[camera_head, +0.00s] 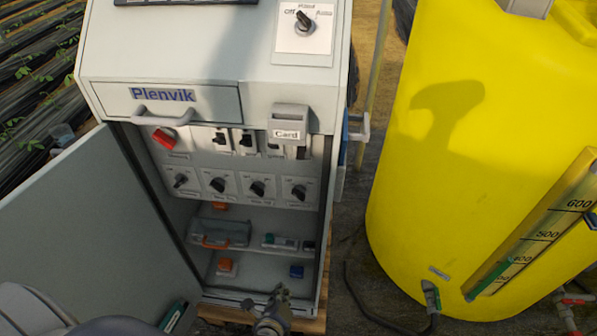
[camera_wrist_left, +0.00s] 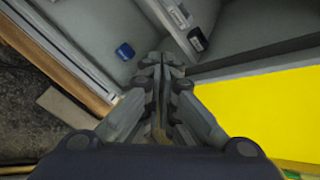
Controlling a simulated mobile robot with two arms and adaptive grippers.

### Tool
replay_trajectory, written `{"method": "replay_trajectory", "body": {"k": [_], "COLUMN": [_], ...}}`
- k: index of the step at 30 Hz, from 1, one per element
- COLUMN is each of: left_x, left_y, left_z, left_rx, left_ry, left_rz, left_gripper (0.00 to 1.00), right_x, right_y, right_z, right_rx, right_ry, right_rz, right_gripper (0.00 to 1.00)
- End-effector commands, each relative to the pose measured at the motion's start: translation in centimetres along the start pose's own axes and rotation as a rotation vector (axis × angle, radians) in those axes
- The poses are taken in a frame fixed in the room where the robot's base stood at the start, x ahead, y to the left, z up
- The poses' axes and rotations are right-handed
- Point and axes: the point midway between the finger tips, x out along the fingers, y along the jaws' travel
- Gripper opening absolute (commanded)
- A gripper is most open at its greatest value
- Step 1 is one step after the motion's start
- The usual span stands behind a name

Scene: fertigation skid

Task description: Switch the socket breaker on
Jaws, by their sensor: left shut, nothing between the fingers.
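The open grey cabinet (camera_head: 180,85) has a row of small dark breaker switches (camera_head: 246,140) on its upper inner panel, right of a red rotary switch (camera_head: 163,139). Their labels are too small to read, so I cannot tell which is the socket breaker. The card holder (camera_head: 288,117) hides part of the row's right end. My left gripper (camera_head: 279,292) is shut and empty, low at the cabinet's front opening, well below the breakers. In the left wrist view, its closed fingers (camera_wrist_left: 160,64) point towards the cabinet interior. My right gripper is not in view.
Below the breakers is a row of black knobs (camera_head: 219,185). A shelf (camera_head: 255,247) holds a grey case (camera_head: 219,233). A blue item (camera_head: 296,271) lies on the cabinet floor. The open door (camera_head: 90,220) bounds the left; a yellow tank (camera_head: 440,160) stands at right.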

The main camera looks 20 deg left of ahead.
Motion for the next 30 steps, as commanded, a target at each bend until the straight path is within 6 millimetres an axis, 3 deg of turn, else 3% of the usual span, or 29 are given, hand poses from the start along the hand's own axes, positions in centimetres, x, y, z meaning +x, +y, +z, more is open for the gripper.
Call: {"method": "replay_trajectory", "body": {"k": [1, 6, 9, 13, 19, 30], "left_x": [-0.6, -3.9, -6.8, -10.4, -13.9, -14.4], "left_y": [-2.9, -11.8, -16.3, -20.5, -23.5, -24.0], "left_z": [1.7, 7.5, 10.7, 14.1, 16.9, 17.3], "left_rx": [0.090, 0.396, 0.543, 0.684, 0.788, 0.802], "left_ry": [-0.053, -0.279, -0.426, -0.597, -0.747, -0.771], "left_rz": [-0.058, -0.207, -0.262, -0.293, -0.299, -0.298], "left_gripper": [0.00, 0.00, 0.00, 0.00, 0.00, 0.00], "right_x": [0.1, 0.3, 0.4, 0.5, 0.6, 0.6], "right_y": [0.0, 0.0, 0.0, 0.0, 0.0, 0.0], "right_z": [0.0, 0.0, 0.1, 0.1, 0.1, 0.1], "right_rx": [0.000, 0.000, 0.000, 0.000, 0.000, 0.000], "right_ry": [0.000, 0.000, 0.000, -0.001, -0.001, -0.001], "right_rz": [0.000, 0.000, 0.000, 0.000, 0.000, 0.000], "right_gripper": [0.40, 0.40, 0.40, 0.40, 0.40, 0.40]}}
